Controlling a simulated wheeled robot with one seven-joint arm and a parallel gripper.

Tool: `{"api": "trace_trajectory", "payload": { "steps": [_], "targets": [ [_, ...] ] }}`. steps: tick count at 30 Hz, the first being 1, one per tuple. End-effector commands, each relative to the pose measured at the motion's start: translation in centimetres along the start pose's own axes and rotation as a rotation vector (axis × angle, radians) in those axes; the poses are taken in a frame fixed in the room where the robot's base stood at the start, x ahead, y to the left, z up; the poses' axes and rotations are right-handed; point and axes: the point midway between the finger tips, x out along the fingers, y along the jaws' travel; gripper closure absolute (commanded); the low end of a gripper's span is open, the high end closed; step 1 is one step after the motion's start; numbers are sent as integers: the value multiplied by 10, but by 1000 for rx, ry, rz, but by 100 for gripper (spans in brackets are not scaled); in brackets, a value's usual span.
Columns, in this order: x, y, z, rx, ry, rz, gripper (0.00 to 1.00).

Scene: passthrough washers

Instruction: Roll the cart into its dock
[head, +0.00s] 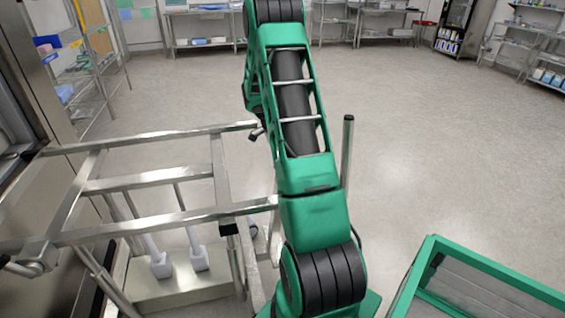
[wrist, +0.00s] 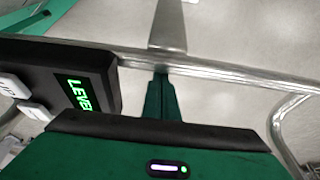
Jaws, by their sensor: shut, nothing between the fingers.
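A cart-like frame of metal tubes (head: 150,184) fills the left of the head view, beside a steel cabinet front (head: 60,75). I cannot tell for sure which parts are cart and which are dock. In the wrist view my gripper (wrist: 162,84) is shut and empty, its green fingers close to a shiny metal rail (wrist: 225,70). I cannot tell whether they touch it. My gripper does not show in the head view; my arm hides part of the frame's right end.
An upright metal post (head: 347,150) stands right of my arm. A green-edged frame (head: 490,270) is at the lower right. Wire shelves (head: 90,75) stand at the left, and more shelving (head: 530,50) at the far right. The floor beyond is wide and clear.

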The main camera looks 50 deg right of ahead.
Motion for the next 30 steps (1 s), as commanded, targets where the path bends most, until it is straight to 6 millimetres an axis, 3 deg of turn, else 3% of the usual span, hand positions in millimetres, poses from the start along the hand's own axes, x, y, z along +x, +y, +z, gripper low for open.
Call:
{"api": "trace_trajectory", "payload": {
  "steps": [20,30],
  "targets": [
    [-2,-3,4,3,-7,-3,100],
    [-2,-8,-34,10,4,-2,100]
  ]
}}
